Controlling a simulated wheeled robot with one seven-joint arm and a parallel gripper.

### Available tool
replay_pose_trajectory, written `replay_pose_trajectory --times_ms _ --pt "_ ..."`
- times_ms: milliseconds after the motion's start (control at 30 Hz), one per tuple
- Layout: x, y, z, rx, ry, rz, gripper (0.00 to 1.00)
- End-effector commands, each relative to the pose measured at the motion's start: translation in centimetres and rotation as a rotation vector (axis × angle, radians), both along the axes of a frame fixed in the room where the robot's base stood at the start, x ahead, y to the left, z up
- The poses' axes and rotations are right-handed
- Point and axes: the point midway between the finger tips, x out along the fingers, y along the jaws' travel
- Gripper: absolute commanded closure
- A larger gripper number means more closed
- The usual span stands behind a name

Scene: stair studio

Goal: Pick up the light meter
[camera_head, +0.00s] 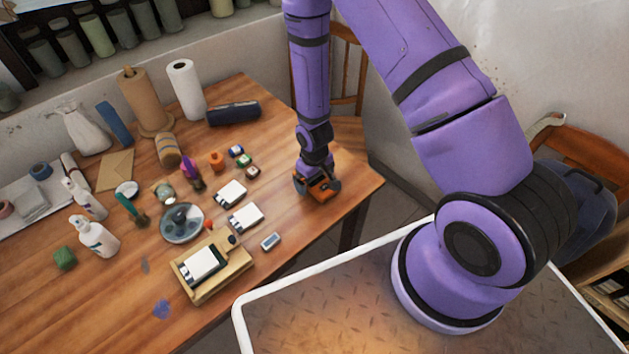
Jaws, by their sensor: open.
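A small pale grey device with a bluish face (270,241), which looks like the light meter, lies flat near the front edge of the wooden table (330,215). It is too small to make out in detail. My gripper (318,190), orange and dark, points down over the right part of the table. It is open, and I see nothing held in it. It is up and to the right of the device in the picture, clearly apart from it. The table spot directly beneath my gripper is hidden.
The table between device and gripper is clear.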

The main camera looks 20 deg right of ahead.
Motion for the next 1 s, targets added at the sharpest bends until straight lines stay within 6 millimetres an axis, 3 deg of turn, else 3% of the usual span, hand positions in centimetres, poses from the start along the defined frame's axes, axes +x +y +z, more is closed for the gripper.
replay_pose_trajectory --times_ms 267,500,567,1000 --pt "0.00 -0.01 -0.17 0.000 0.000 0.000 0.02" --pt "0.01 0.00 -0.16 0.000 0.000 0.000 0.57" --pt "0.01 0.00 -0.15 0.000 0.000 0.000 0.61" --pt "0.42 0.08 0.62 0.001 -0.003 0.000 0.61"
